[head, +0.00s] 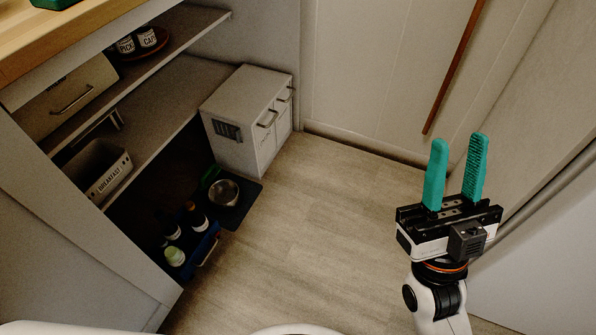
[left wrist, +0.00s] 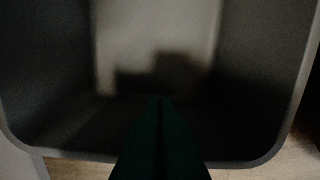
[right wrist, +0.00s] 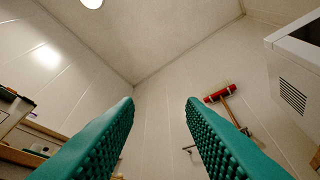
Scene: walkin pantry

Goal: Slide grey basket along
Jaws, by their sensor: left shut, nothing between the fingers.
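A grey basket (left wrist: 95,155) fills the left wrist view, seen from above with its rim curving round the bottom and sides. My left gripper (left wrist: 160,100) is shut and empty, its fingertips over or inside the basket's opening; I cannot tell whether they touch a wall. The left gripper is outside the head view. A pale grey basket labelled BREAKFAST (head: 113,176) sits on a low shelf in the head view; I cannot tell if it is the same one. My right gripper (head: 458,142) is open, empty and pointing up at the right, also in the right wrist view (right wrist: 160,105).
A white cabinet (head: 240,120) stands on the floor by the shelves. In front are a dark mat with a metal bowl (head: 224,192) and a blue crate (head: 203,250) of bottles. The middle floor (head: 310,220) is clear. A wooden pole (head: 455,65) leans near the right gripper.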

